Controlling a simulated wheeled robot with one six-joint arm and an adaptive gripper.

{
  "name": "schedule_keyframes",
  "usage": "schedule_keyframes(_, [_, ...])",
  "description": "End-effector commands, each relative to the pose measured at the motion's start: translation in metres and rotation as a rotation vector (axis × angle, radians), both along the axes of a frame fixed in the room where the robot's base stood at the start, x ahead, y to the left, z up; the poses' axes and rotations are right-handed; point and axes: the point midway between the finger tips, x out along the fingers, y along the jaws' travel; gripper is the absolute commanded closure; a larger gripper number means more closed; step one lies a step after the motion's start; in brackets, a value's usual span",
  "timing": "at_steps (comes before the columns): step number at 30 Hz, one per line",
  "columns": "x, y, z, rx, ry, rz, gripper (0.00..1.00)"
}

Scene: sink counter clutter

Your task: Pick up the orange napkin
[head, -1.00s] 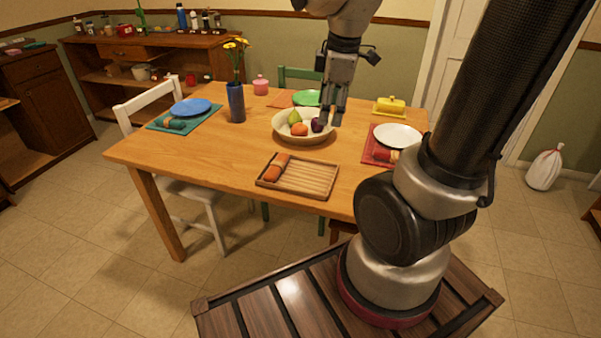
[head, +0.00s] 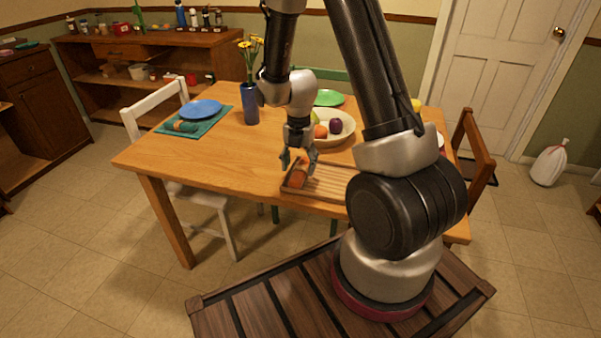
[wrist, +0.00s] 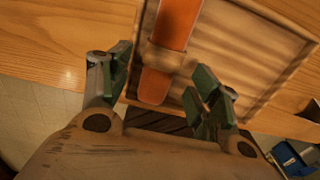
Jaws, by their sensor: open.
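The orange napkin (head: 298,175) is rolled up and lies at the left end of a wooden tray (head: 329,189) on the table. In the wrist view the napkin (wrist: 178,32) has a tan band around its middle, and the tray (wrist: 262,92) spreads to its right. My gripper (head: 299,162) is over the napkin in the head view, pointing down. In the wrist view my gripper (wrist: 160,85) is open, with one finger on each side of the napkin's near end. Nothing is between the fingers' grip. I cannot tell the exact height of the fingertips above the tray.
A bowl of fruit (head: 345,138) stands just behind my gripper. A blue vase with yellow flowers (head: 250,103) and a blue plate (head: 201,109) are to the left. A green plate (head: 329,97) is farther back. The table's front left (head: 200,160) is clear.

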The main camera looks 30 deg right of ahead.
Motion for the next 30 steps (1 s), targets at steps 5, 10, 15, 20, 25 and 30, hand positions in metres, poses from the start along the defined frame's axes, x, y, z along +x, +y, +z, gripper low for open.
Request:
schedule_keyframes(5, [0.0, 0.0, -0.02, -0.001, 0.001, 0.0, 0.38])
schedule_keyframes(10, [0.0, 0.0, -0.021, -0.001, -0.001, -0.001, 0.38])
schedule_keyframes(15, [0.0, 0.0, -0.021, -0.001, -0.001, -0.001, 0.56])
schedule_keyframes(20, [-0.001, 0.0, -0.021, 0.0, 0.001, -0.001, 0.85])
schedule_keyframes(25, [-0.002, 0.0, -0.022, -0.001, 0.004, -0.002, 0.87])
schedule_keyframes(30, [-0.002, 0.0, -0.02, -0.001, 0.005, -0.002, 0.87])
